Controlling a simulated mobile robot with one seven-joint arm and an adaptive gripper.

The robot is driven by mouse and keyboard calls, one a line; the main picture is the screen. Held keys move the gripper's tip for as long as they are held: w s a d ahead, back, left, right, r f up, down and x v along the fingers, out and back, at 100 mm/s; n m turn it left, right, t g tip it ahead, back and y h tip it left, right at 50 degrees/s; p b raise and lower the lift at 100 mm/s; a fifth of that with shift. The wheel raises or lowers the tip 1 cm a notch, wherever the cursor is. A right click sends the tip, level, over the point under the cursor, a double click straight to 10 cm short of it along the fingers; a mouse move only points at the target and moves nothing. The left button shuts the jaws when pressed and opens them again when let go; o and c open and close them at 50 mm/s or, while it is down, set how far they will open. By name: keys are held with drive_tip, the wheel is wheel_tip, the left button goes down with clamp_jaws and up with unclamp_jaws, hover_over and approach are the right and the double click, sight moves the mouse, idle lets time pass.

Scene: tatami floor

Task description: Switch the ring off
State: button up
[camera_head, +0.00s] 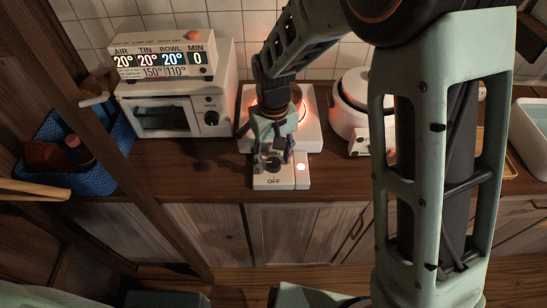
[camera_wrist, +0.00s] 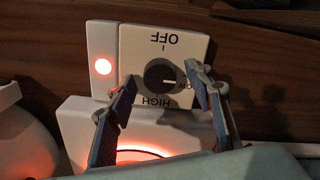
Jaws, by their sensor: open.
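The ring is a white hotplate (camera_head: 311,137) whose element glows orange; its glowing rim also shows in the wrist view (camera_wrist: 140,154). In front of it is a white control panel (camera_wrist: 205,47) marked OFF and HIGH, with a third label partly hidden by a finger. The dark round knob (camera_wrist: 155,70) has a white mark pointing right in the wrist view, toward the partly hidden label, not at OFF. A red-orange lamp (camera_wrist: 103,67) is lit beside the panel. My gripper (camera_wrist: 165,82) is open, its fingers on either side of the knob; I cannot tell whether they touch it.
A white oven (camera_head: 158,116) with a lit display box (camera_head: 165,60) stands left of the ring. A white rice cooker (camera_head: 350,118) stands close on the right. A blue basket (camera_head: 98,180) is at far left. The wooden counter (camera_head: 215,178) has bare room beside the panel.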

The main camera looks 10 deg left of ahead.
drive_tip(key=shift+c, duration=0.2)
drive_tip(key=c, duration=1.1)
drive_tip(key=shift+n, duration=0.4)
drive_tip(key=n, duration=0.3)
drive_tip(key=shift+n, duration=0.4)
drive_tip(key=n+p, duration=0.1)
drive_tip(key=n, duration=0.3)
drive_tip(key=shift+r, duration=0.1)
drive_tip(key=n+p, duration=0.2)
drive_tip(key=n, duration=0.3)
drive_tip(key=shift+n, duration=0.4)
drive_tip(key=shift+n+p, duration=0.8)
drive_tip(key=shift+n, duration=0.9)
